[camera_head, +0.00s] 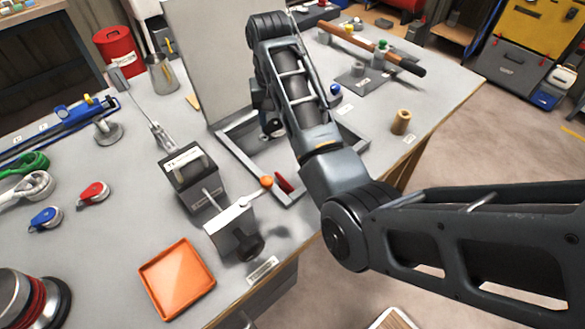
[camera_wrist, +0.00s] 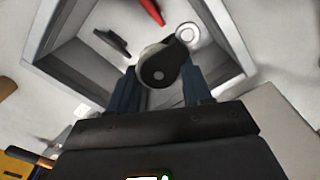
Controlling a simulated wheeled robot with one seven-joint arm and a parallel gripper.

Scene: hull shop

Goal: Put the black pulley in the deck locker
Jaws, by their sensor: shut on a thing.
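The deck locker (camera_head: 243,163) is a grey-rimmed recess in the bench, with its pale lid (camera_head: 205,60) standing open behind it. It also shows in the wrist view (camera_wrist: 234,40), below my gripper. My gripper (camera_wrist: 163,88) is shut on the black pulley (camera_wrist: 160,68), a rounded dark block with a pale rim. The pulley is held over the locker opening; its exact height above the floor is hard to tell. In the head view my arm hides most of my gripper and the pulley.
A red item (camera_wrist: 152,10) and a dark handle-like piece (camera_wrist: 112,42) show within the locker outline. A black box (camera_head: 188,178), a lever unit (camera_head: 234,232) and an orange tray (camera_head: 177,279) stand left of it. A tan cylinder (camera_head: 401,122) stands right.

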